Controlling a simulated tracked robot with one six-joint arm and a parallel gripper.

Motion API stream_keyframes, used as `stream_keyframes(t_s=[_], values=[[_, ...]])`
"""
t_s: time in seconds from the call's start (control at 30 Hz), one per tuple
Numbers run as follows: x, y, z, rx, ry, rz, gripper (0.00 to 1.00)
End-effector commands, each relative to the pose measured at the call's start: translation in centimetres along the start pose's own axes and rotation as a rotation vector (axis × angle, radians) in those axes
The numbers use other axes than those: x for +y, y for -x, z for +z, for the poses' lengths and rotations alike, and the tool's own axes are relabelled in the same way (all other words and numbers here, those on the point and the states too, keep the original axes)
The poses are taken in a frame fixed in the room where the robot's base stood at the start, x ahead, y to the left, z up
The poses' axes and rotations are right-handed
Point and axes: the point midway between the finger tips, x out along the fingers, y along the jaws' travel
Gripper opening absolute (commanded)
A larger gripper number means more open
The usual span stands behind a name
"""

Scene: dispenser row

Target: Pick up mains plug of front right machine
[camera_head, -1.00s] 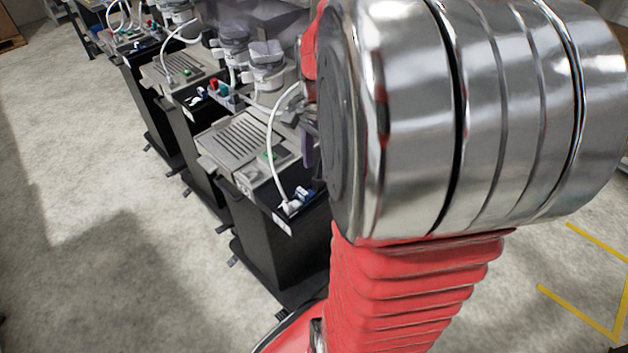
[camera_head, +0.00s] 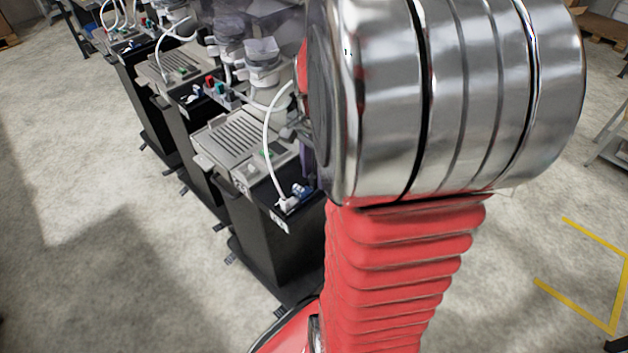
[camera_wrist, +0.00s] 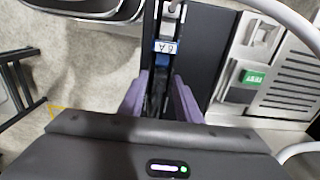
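The front right machine is the nearest one, a black cabinet (camera_head: 265,240) with a grey slotted tray on top. A white plug (camera_head: 288,204) on a white cable sits at its near top corner, beside a blue connector (camera_head: 302,191). In the wrist view, a pale plug-like part (camera_wrist: 172,8) shows at the top edge, just above a blue part marked 6A (camera_wrist: 165,46). My gripper (camera_wrist: 160,88) has two purple fingers apart, with nothing visibly held between them, short of the blue part. In the head view my arm hides most of the gripper; one purple finger shows beside the machine.
More machines (camera_head: 165,75) stand in a row to the back left. A green switch (camera_wrist: 253,78) and slotted tray (camera_wrist: 290,85) lie right of the fingers. A white cable (camera_wrist: 285,15) arcs across the upper right. Open concrete floor (camera_head: 90,230) lies to the left.

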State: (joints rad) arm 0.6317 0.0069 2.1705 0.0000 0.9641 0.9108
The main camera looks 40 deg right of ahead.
Motion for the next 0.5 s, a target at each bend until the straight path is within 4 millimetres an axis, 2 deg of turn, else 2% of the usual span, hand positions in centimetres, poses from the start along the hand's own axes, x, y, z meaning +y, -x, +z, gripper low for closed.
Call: stream_keyframes(t_s=[0.07, 0.4, 0.5], values=[[0.00, 0.01, 0.00, 0.000, 0.000, 0.000, 0.25], [0.01, 0.01, -0.01, 0.000, -0.001, 0.000, 0.01], [0.01, 0.01, -0.02, 0.000, -0.001, 0.000, 0.00]])
